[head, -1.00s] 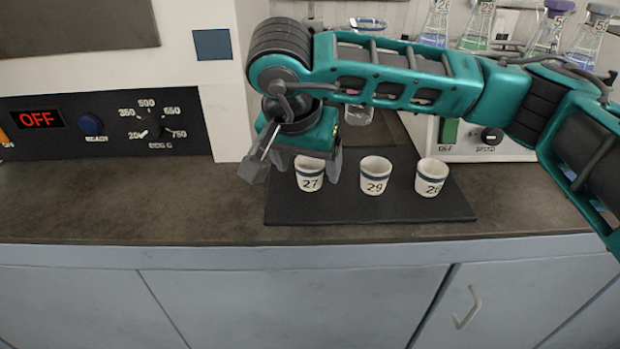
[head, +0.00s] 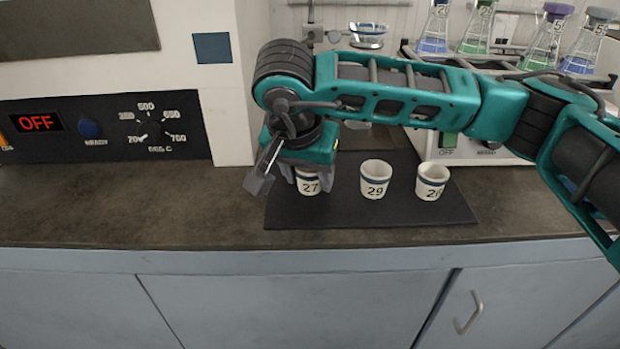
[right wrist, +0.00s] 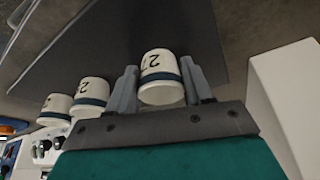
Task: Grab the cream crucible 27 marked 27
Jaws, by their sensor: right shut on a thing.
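The cream crucible 27 (head: 308,184) has a dark blue band and stands on the dark mat (head: 330,212), leftmost of the crucibles. My right gripper (head: 308,178) is over it from above, shut on it with a finger on each side. Its upper part is hidden by the gripper in the head view. In the right wrist view the crucible (right wrist: 160,78) sits between the two grey fingers, with the mark 27 showing. My left gripper is in neither view.
Crucible 29 (head: 375,180) and another marked crucible (head: 431,181) stand to the right on the mat. A furnace panel reading OFF (head: 100,125) is at the left. Flasks (head: 478,30) and a white device (head: 480,150) stand behind. The counter left of the mat is clear.

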